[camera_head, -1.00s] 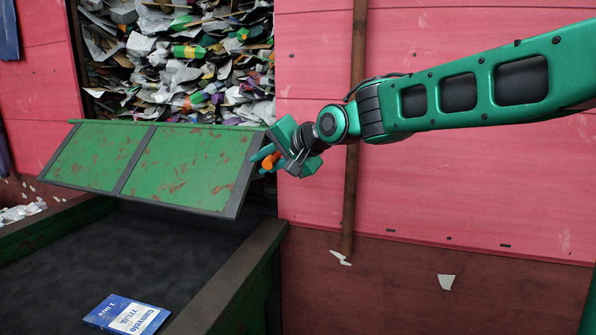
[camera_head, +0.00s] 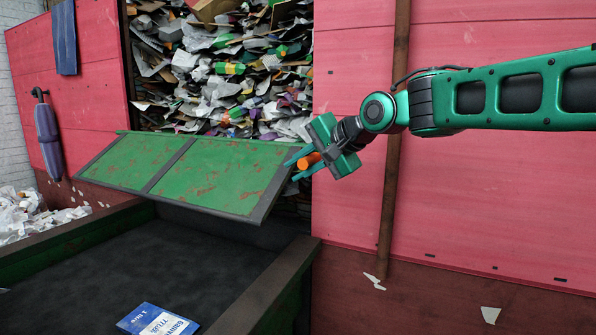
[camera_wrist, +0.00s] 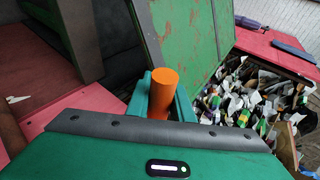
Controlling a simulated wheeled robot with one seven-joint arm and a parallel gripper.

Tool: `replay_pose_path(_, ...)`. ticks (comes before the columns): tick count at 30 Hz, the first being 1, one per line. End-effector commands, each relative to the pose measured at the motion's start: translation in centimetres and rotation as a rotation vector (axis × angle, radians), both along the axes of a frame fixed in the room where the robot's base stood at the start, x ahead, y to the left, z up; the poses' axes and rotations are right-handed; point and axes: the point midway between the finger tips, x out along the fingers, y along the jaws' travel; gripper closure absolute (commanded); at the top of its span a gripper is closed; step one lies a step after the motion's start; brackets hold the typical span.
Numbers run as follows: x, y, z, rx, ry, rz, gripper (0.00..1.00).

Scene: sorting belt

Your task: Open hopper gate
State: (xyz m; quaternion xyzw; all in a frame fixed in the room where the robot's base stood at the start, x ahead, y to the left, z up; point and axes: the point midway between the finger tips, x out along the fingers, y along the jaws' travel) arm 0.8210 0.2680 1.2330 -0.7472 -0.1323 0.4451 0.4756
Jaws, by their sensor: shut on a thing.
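The hopper gate (camera_head: 215,175) is a green, rust-spotted panel with dark edge bars, tilted outward over the belt. Behind and above it the hopper opening shows heaped waste (camera_head: 225,75). My gripper (camera_head: 308,161) is at the gate's right end, shut on an orange handle (camera_head: 310,160). In the wrist view the orange handle (camera_wrist: 163,92) stands between the teal fingers, with the green gate (camera_wrist: 185,45) just beyond it. How the handle joins the gate is hidden by my gripper.
The dark belt (camera_head: 190,262) runs below the gate between raised side walls (camera_head: 275,285). A blue printed packet (camera_head: 158,321) lies on it. A brown vertical pole (camera_head: 390,200) stands against the pink wall (camera_head: 480,200). Pale scraps (camera_head: 30,215) are heaped at left.

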Motion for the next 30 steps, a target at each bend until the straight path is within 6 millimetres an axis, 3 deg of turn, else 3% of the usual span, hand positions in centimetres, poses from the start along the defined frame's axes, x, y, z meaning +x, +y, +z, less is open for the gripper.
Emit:
replay_pose_path(1,0.7,-0.6,0.8,0.007,-0.017,-0.019,0.73)
replay_pose_path(3,0.6,-0.5,0.7,0.007,-0.015,-0.016,0.61)
replay_pose_path(14,0.0,-0.5,0.7,0.004,-0.010,-0.008,0.61)
replay_pose_path(30,-4.7,-6.0,5.4,0.004,-0.013,-0.010,0.61)
